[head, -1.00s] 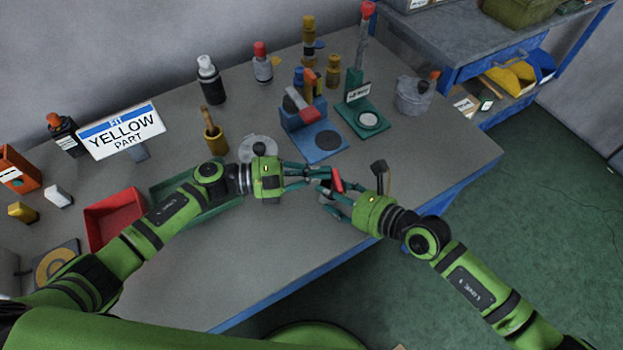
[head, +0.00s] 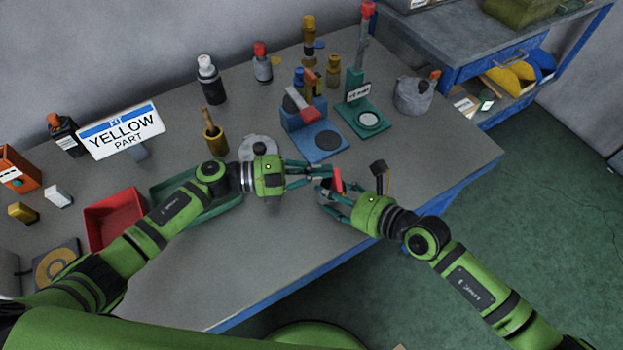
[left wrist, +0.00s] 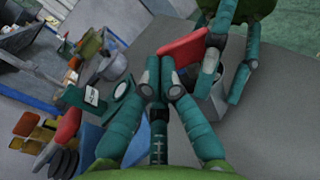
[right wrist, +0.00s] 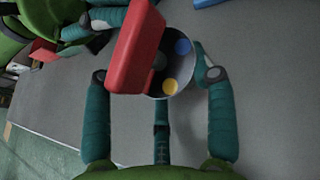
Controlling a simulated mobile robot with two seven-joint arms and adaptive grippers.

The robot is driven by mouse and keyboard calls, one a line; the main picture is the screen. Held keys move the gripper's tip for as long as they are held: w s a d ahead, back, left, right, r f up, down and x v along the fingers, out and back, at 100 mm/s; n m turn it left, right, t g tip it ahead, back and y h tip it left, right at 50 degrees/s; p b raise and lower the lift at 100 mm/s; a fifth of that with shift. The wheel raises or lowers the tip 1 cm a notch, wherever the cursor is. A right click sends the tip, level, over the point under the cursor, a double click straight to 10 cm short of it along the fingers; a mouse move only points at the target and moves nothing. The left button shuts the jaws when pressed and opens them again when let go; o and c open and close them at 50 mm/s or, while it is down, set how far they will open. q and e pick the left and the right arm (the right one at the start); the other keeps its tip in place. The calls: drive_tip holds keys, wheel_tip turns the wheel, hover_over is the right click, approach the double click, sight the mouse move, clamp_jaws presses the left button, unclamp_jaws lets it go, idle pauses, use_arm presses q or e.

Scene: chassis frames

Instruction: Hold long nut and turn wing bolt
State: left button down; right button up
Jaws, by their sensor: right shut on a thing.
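A red flat bar, apparently the wing of the wing bolt (head: 338,181), is between my two grippers above the table's front right part. In the right wrist view the red bar (right wrist: 135,45) stands in front of a grey round piece (right wrist: 172,52) with yellow and blue dots, seemingly the long nut. My right gripper (right wrist: 152,75) has its fingers on either side of this grey piece. The grey piece shows in the left wrist view (left wrist: 208,78) between them. My left gripper (left wrist: 160,68) has its fingertips together beside the red bar; nothing clearly shows between them.
A blue stand (head: 305,125) and a green stand (head: 375,125) are behind the grippers. A grey pot (head: 413,95) stands at the right. A red tray (head: 110,215) and a green tray (head: 225,207) are at the left. The table's front middle is clear.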

use_arm(q)
drive_tip(key=shift+r, duration=0.1)
use_arm(e)
drive_tip(key=shift+s+a, duration=0.2)
drive_tip(key=shift+a, duration=0.05)
idle(0.6)
drive_tip(key=shift+w+d, duration=0.15)
drive_tip(key=shift+d, duration=0.05)
use_arm(q)
drive_tip(key=s+a+r+y, duration=0.1)
drive_tip(key=s+a, duration=0.2)
drive_tip(key=a, duration=0.4)
drive_tip(key=s+a+r, duration=0.1)
drive_tip(key=s+a, duration=0.1)
drive_tip(key=a, duration=0.5)
drive_tip(key=x, duration=1.4)
drive_tip(key=shift+w+n+t, duration=0.35)
drive_tip(key=shift+n+t, duration=0.05)
